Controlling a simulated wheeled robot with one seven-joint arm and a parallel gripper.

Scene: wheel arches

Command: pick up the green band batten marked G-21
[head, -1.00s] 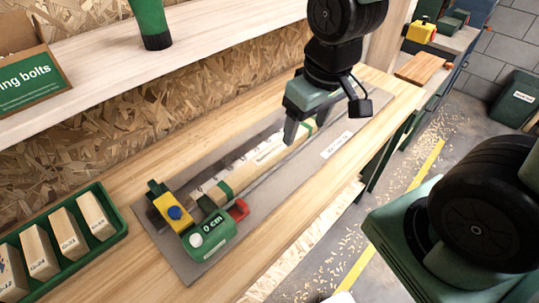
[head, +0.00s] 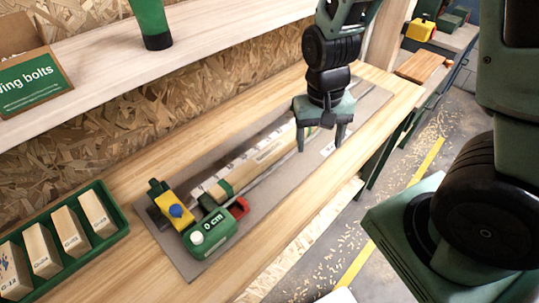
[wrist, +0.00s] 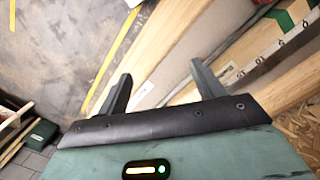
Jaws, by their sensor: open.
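A pale wooden batten (head: 262,159) with a green band (head: 225,188) near its left end lies lengthwise in a measuring jig on a grey plate. Its label is too small to read. My gripper (head: 320,147) is open and empty above the right end of the jig, fingers pointing down. In the wrist view my gripper (wrist: 160,70) shows both fingers apart, with nothing between them but the surfaces below. A green band (wrist: 285,20) on pale wood shows there at the upper right, outside the fingers.
A jig stop with a yellow block (head: 173,211) and a green "0 cm" block (head: 210,233) stands at the batten's left end. A green tray (head: 122,232) holds several wooden blocks at the left. A shelf (head: 215,40) runs above the bench at the back.

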